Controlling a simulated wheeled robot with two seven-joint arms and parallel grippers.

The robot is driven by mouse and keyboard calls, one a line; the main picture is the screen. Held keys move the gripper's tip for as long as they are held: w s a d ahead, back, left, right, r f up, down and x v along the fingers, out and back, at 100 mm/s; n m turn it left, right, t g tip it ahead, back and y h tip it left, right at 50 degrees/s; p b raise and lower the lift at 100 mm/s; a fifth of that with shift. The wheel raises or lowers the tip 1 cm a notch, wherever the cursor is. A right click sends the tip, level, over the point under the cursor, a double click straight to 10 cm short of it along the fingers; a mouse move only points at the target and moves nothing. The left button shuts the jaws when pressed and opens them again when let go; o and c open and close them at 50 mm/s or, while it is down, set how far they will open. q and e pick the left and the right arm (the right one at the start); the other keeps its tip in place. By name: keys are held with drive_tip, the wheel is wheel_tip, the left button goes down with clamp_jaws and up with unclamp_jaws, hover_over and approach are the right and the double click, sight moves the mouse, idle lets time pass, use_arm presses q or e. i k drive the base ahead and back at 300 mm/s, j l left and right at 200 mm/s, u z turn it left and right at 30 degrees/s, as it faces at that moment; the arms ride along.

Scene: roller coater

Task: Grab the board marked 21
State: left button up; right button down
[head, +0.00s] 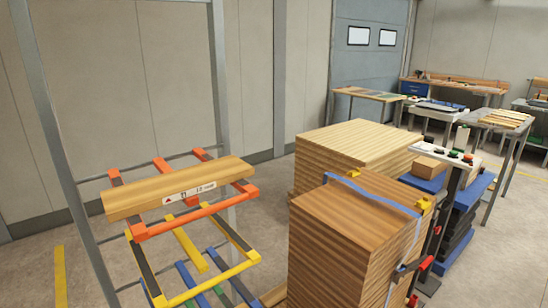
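One long, light wooden board (178,182) lies flat across the orange top arms of a metal rack (195,221) at the left. A white label (188,192) with a red triangle and black print is on the board's front edge; the print is too small for me to read surely as 21. No other board in view has a label that I can read. Neither of my grippers shows in this view.
A strapped stack of brown boards (345,215) stands right of the rack, with a paler stack (360,143) behind it. A control panel on a post (446,153) and worktables (372,95) are farther right. Yellow lower rack arms (190,250) sit below the board.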

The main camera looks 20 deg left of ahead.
sight(121, 203)
drive_tip(key=l+u, duration=0.15)
drive_tip(key=u, duration=0.85)
drive_tip(key=k+j, duration=0.05)
